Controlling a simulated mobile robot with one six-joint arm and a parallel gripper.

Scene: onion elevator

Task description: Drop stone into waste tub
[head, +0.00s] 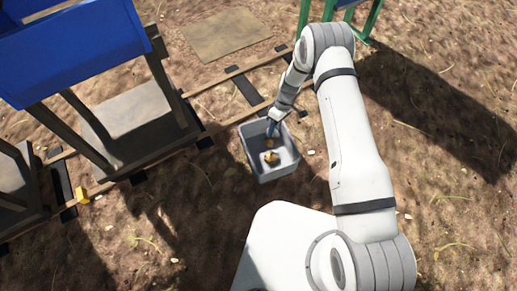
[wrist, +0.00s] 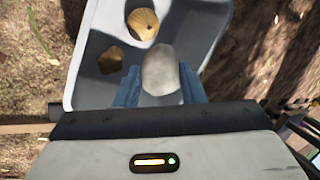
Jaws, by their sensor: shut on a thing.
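The stone (wrist: 161,72) is a pale grey rounded lump in the wrist view. My gripper (wrist: 160,88) is shut on it, with a blue finger on each side. The waste tub (head: 252,160) is a grey open box on the ground; its rim also shows in the wrist view (wrist: 76,62). My gripper, seen in the head view (head: 271,128), is at the tub's far side, and the stone appears over the tub's opening. The stone's height above the tub floor is hard to tell. The stone is not clearly visible in the head view.
A yellowish onion-like lump (wrist: 143,23) and a brown star-shaped piece (wrist: 110,60) lie in the tub. A rail track (head: 220,122) runs behind the tub. A blue hopper (head: 70,50) on legs stands at the left. Bare soil lies at the right.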

